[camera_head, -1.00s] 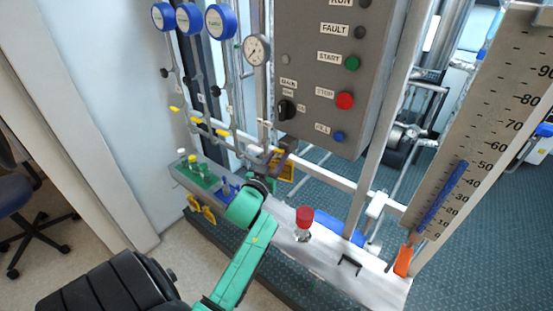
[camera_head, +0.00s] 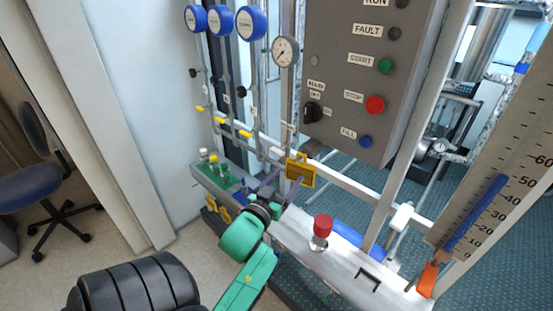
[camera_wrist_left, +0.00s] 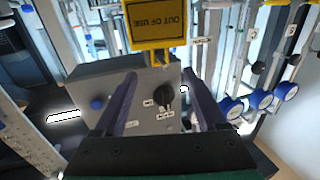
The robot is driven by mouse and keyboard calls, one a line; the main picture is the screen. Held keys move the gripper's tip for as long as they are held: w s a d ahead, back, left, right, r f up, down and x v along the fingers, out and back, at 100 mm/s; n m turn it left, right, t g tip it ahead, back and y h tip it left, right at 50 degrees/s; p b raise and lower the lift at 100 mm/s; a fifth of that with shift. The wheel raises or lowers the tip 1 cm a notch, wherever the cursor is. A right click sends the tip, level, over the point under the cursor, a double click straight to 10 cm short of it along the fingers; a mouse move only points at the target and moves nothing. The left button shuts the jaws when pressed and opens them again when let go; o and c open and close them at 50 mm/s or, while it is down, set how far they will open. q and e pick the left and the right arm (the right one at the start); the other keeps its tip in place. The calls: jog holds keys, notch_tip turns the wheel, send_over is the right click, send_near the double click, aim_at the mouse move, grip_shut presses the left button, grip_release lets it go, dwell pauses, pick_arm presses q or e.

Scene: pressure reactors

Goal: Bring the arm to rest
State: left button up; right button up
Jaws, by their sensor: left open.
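My left arm is green and comes up from the bottom of the head view. Its gripper (camera_head: 281,182) is open, with dark purple fingers, and nothing shows between them. In the left wrist view the two fingers (camera_wrist_left: 161,88) stand wide apart, with the grey control box and its black knob (camera_wrist_left: 166,96) beyond them. A yellow OUT OF USE tag (camera_head: 303,173) hangs on the rail just beyond the gripper. It also shows in the left wrist view (camera_wrist_left: 160,24), above the fingertips and apart from them. My right gripper is not in view.
A red-topped knob (camera_head: 322,228) stands on the ledge right of my arm. A scale board (camera_head: 510,170) is at the right.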

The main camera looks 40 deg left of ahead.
pick_arm(q)
jog(key=b+v, duration=0.1)
jog(key=v, duration=0.5)
jog(key=s+d+f+m+g+h, duration=0.1)
jog(key=d+f+g+h, duration=0.15)
jog(key=f, duration=1.15)
jog(key=s+d+f+m+g+h, duration=0.1)
jog(key=s+d+f+g, duration=0.2)
jog(key=f, duration=1)
jog(key=d+f+m+g+h, duration=0.1)
jog(key=d+f+g+h, duration=0.3)
jog(key=f, duration=1)
jog(key=s+f+m+g+y, duration=0.1)
jog(key=s+f+g, duration=0.2)
jog(key=s+f, duration=0.5)
jog(key=s+f+m+g+y+b, duration=0.1)
jog(key=s+f+g, duration=0.3)
jog(key=s+f, duration=0.5)
jog(key=s+a, duration=0.1)
jog(key=s, duration=0.5)
jog(key=shift+s+m, duration=0.15)
jog(key=shift+m, duration=0.15)
